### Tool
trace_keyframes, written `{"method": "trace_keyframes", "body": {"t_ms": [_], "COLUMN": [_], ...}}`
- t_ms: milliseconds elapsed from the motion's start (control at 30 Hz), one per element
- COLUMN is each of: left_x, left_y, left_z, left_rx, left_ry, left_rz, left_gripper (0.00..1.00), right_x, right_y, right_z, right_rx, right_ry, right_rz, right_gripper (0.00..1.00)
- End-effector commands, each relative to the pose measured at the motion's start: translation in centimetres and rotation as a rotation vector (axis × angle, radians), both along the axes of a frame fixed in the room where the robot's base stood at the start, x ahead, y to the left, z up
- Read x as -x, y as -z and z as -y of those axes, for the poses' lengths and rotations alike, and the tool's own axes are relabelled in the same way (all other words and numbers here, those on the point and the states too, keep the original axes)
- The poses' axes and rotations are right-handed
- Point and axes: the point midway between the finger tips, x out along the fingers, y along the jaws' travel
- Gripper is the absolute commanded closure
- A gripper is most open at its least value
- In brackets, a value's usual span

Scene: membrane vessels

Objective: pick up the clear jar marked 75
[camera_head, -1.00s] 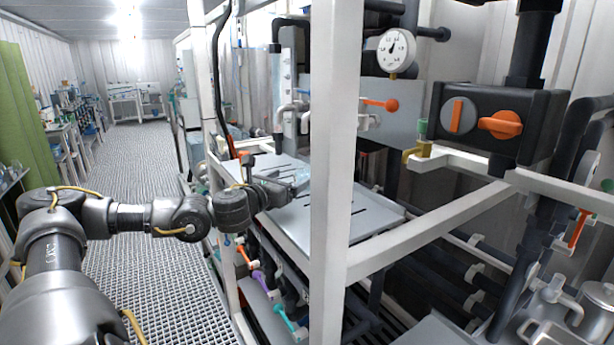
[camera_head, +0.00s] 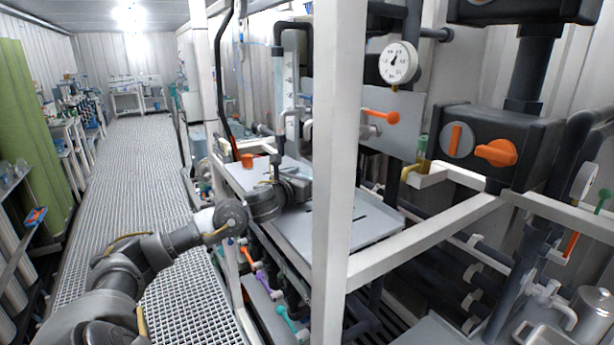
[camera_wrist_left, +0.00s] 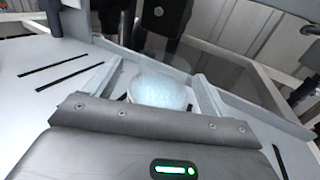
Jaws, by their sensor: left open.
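The clear jar (camera_wrist_left: 160,88) shows in the left wrist view as a see-through round vessel with a pale bluish look, on the grey slotted tray (camera_wrist_left: 50,58). No marking can be read on it. My left gripper (camera_wrist_left: 158,80) is open, with one finger on each side of the jar; whether they touch it I cannot tell. In the head view my left gripper (camera_head: 298,187) is low over the tray (camera_head: 355,222), behind the white post, and I cannot make out the jar clearly there. My right gripper is not in view.
A white upright post (camera_head: 337,150) stands close in front of the tray. An orange cup-like thing (camera_head: 247,160) is at the tray's left edge. Pipes and a pressure gauge (camera_head: 398,62) are behind. The grated aisle (camera_head: 140,170) at left is clear.

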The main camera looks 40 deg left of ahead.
Motion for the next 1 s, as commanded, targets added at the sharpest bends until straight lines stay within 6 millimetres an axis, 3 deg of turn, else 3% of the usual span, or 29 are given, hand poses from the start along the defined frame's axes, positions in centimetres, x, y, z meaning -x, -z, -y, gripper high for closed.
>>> {"method": "trace_keyframes", "body": {"t_ms": [133, 433, 867, 1000], "left_x": [-1.7, -2.0, -2.0, -2.0], "left_y": [-0.3, 0.0, -0.1, -0.1], "left_z": [-0.3, -0.4, -0.4, -0.4], "left_rx": [0.003, -0.001, 0.0, 0.0], "left_ry": [-0.001, 0.0, 0.0, 0.0], "left_rz": [0.001, 0.0, 0.002, 0.002], "left_gripper": [0.18, 0.19, 0.75, 0.75], "right_x": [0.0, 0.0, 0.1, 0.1], "right_y": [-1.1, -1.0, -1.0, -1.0], "right_z": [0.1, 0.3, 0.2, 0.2], "right_rx": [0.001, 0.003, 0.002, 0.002], "right_ry": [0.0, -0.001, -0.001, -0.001], "right_rz": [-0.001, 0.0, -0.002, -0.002], "right_gripper": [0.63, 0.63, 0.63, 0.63]}}
